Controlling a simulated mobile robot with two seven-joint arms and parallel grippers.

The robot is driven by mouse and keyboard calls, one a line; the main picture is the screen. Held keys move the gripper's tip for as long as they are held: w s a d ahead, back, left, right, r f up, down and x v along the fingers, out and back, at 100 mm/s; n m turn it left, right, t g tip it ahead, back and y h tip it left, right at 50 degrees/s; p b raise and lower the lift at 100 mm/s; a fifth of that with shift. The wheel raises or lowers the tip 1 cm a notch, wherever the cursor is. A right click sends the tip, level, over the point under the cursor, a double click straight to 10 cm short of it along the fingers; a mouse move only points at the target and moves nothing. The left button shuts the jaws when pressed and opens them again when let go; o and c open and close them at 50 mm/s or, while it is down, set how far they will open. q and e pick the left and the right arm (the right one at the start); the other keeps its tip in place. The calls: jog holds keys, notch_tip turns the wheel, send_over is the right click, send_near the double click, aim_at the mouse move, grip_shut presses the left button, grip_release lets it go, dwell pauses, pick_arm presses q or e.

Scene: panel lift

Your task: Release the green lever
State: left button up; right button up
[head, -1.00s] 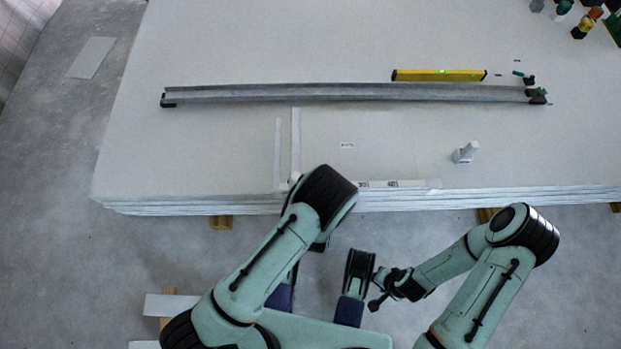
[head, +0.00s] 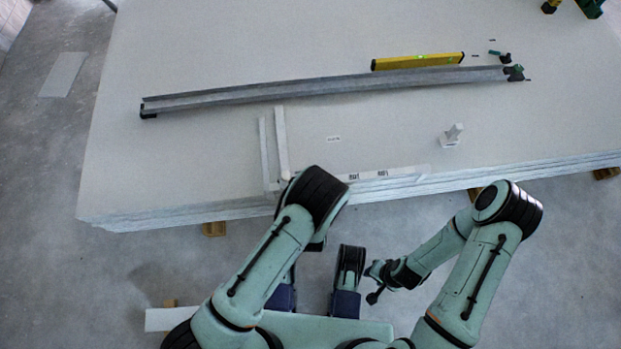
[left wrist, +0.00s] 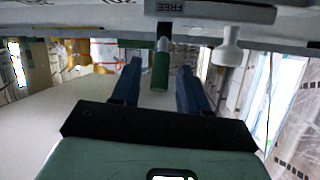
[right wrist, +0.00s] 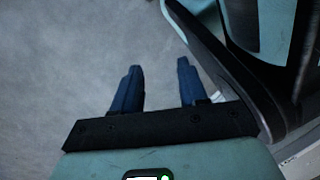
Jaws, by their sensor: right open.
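The green lever (left wrist: 161,68) shows in the left wrist view as a green grip on a thin dark stem, by a grey part marked FREE (left wrist: 174,9). My left gripper (left wrist: 158,75) is open, its two blue fingers on either side of the lever. Gaps show between the grip and both fingers. In the head view my left arm hides that gripper, and I cannot make out the lever there. My right gripper (right wrist: 161,80) is open and empty in the right wrist view, with grey floor beyond its fingers.
A stack of white panels (head: 210,140) carries a long metal profile (head: 320,88), a yellow level (head: 418,61) and a small white handle (head: 452,135). The handle-like white knob (left wrist: 230,48) is right of the lever in the left wrist view. Concrete floor (head: 80,285) lies open at left.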

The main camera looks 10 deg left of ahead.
pick_arm(q)
jog(key=p+v, duration=0.4)
jog(key=v, duration=0.9)
jog(key=shift+s, duration=0.25)
pick_arm(e)
jog(key=w+a+r+t, duration=0.1)
jog(key=w+r+t, duration=0.2)
jog(key=w+r, duration=0.3)
jog(key=shift+w+n, duration=0.3)
jog(key=shift+w, duration=0.55)
